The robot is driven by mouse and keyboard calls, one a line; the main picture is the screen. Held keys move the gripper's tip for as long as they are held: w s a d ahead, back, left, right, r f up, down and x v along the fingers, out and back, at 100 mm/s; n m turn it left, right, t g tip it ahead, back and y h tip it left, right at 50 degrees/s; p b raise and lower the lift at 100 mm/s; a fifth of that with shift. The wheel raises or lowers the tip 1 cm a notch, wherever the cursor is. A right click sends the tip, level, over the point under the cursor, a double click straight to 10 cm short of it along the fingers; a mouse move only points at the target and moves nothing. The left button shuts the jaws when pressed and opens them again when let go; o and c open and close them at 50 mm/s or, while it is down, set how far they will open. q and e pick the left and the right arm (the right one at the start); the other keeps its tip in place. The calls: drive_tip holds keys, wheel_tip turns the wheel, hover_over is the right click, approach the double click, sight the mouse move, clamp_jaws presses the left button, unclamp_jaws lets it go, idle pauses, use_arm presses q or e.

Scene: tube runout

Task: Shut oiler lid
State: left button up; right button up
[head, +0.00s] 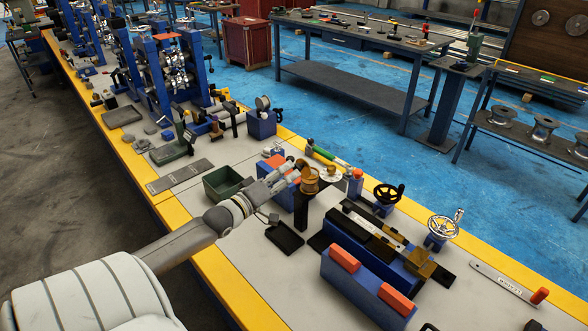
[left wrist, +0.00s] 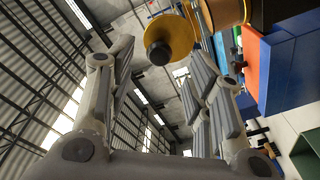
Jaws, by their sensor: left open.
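The oiler (head: 309,181) is a brass-coloured cup on a dark stand at the middle of the bench in the head view. In the left wrist view, a golden disc with a black knob (left wrist: 168,40), which looks like the oiler lid, stands tilted beside the amber oiler body (left wrist: 224,12). My left gripper (head: 288,172) is just left of the oiler, and its fingers hide part of what lies behind. In the left wrist view the gripper (left wrist: 160,75) is open and empty, with the knob ahead between the fingers. I cannot tell whether they touch. My right gripper is not in view.
A green bin (head: 223,184) stands left of my gripper, and a black tray (head: 285,237) lies in front. A blue block with red pads (head: 362,287) and a black handwheel (head: 389,194) are to the right. Bare bench shows at the front left.

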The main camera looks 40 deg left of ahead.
sight(294, 169)
use_arm(q)
drive_tip(key=w, duration=0.4)
drive_tip(key=shift+w, duration=0.1)
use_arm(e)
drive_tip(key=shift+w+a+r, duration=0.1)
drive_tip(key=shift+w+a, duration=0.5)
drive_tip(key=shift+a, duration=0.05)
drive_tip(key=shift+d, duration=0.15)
